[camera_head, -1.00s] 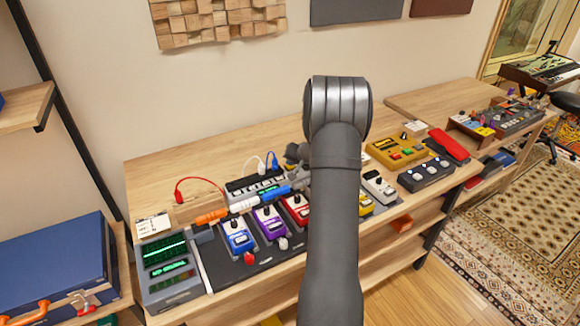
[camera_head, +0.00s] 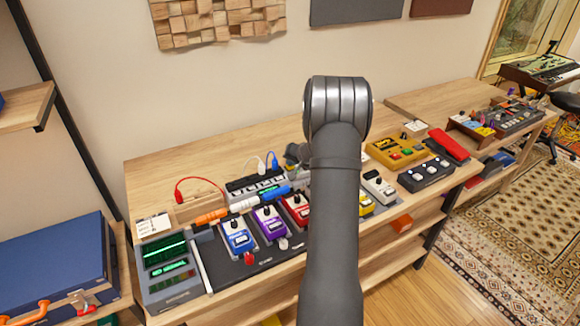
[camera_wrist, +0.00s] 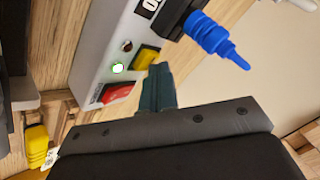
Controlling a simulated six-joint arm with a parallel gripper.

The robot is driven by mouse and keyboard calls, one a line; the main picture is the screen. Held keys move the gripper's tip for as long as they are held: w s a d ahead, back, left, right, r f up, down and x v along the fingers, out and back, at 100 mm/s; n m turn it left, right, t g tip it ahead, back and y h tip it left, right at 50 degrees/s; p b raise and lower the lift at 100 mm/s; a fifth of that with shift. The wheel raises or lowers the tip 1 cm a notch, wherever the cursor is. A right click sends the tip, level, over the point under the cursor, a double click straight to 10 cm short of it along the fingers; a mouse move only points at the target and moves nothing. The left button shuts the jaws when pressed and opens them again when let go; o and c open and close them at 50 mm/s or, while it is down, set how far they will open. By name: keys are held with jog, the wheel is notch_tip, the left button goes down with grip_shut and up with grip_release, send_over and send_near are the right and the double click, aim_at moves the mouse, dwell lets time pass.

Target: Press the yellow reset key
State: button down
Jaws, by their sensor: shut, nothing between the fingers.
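The yellow key (camera_wrist: 147,57) sits on a pale grey panel in the wrist view, between a lit green lamp and my fingers. My gripper (camera_wrist: 159,68) is shut and empty, with its dark fingertips right beside the key's lower right edge. I cannot tell whether they touch it or whether the key is pressed down. In the head view my arm hides most of the gripper, and I cannot make out the yellow key there.
A red key (camera_wrist: 116,93) lies close below the yellow one. A blue plug (camera_wrist: 215,38) sticks out to the right.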

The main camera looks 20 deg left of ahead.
aim_at(292, 168)
jog(key=shift+r, duration=0.6)
jog(key=shift+r, duration=2.5)
notch_tip(292, 168, up, 4)
jog(key=shift+f, duration=0.1)
